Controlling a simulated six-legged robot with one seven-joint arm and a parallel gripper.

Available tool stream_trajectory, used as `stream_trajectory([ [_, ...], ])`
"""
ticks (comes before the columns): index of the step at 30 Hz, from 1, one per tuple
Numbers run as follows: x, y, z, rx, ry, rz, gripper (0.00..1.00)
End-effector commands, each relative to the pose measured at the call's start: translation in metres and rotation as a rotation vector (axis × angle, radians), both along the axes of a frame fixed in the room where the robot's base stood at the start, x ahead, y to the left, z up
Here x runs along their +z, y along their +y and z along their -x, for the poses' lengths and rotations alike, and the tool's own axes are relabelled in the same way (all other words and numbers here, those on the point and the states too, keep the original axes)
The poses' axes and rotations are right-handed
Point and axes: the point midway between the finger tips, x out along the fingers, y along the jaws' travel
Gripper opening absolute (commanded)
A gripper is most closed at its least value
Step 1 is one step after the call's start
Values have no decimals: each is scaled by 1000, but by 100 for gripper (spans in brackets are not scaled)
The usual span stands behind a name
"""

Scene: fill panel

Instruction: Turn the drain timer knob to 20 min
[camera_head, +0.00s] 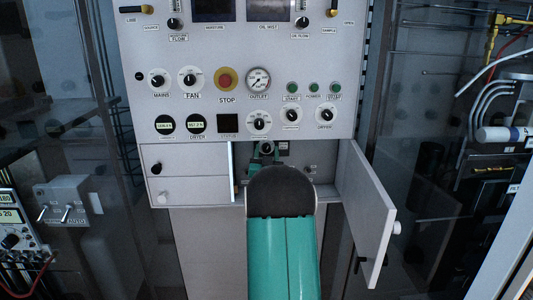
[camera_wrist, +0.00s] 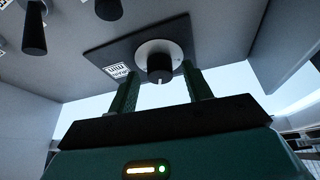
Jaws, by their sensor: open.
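A light mark on the knob faces the lower side of the picture. In the head view the knob (camera_head: 267,147) sits inside the open lower compartment, above my arm. My gripper (camera_wrist: 160,75) is open, with one green finger on each side of the knob's line. I cannot tell whether either finger touches it. The dial's markings are not readable.
The compartment door (camera_head: 367,208) stands open at the right of my arm. A closed drawer front (camera_head: 190,190) is at the left. The main panel (camera_head: 235,60) above carries several knobs, gauges and a red stop button (camera_head: 226,81). The compartment is narrow around my gripper.

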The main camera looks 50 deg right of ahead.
Motion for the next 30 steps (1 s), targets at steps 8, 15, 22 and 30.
stream_trajectory([
  [8, 1, -1, -1, 1, 0, 0, 48],
  [15, 1, -1, -1, 1, 0, 0, 5],
  [22, 1, 0, -1, 0, -11, -9, 5],
  [30, 1, 1, -2, 2, -91, -80, 5],
])
